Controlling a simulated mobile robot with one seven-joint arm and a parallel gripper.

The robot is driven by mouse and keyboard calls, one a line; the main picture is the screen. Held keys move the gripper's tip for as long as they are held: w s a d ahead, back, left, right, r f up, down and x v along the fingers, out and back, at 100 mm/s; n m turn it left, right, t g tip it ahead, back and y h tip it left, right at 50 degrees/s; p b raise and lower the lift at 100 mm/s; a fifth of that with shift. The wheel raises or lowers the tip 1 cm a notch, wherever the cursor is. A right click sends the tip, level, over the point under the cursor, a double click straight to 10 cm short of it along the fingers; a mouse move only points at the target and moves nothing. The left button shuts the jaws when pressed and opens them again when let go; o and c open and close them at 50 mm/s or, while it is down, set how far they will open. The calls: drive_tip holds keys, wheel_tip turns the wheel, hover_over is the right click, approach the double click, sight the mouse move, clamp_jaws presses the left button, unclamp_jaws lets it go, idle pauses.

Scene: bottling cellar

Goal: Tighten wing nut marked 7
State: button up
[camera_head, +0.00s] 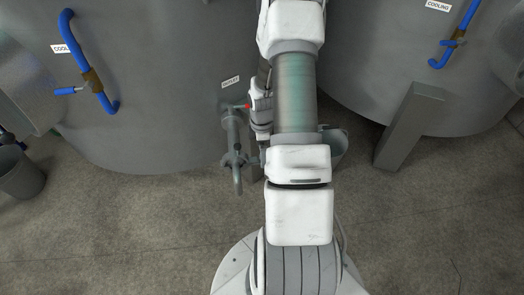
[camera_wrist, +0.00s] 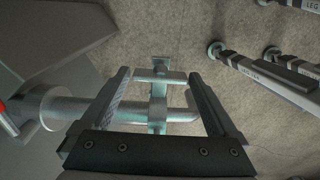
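No mark "7" can be read in either view, so I cannot tell which part is the wing nut. In the wrist view my gripper (camera_wrist: 159,75) is open, its two dark fingers apart. A grey metal cross-shaped fitting (camera_wrist: 158,92) shows between and beyond the fingers; I cannot tell whether they touch it. A horizontal metal pipe (camera_wrist: 80,108) runs into the view from the left. In the head view the outlet pipe (camera_head: 232,130) hangs from the left tank below the label "OUTLET" (camera_head: 230,82). My arm covers the area to its right, and my fingertips cannot be made out there.
Large grey tanks (camera_head: 150,60) with blue cooling pipes (camera_head: 92,70) stand at the back. A grey bucket (camera_head: 20,178) stands at the left and a grey post (camera_head: 402,125) at the right. Labelled metal legs (camera_wrist: 262,75) lie to the right in the wrist view. The front floor is clear.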

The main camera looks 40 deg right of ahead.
drive_tip(key=c, duration=1)
drive_tip(key=shift+o, duration=0.2)
drive_tip(key=shift+m, duration=0.3)
drive_tip(key=m+p, duration=0.1)
drive_tip(key=m, duration=0.7)
drive_tip(key=shift+p, duration=0.35)
drive_tip(key=m, duration=0.8)
drive_tip(key=shift+m, duration=0.7)
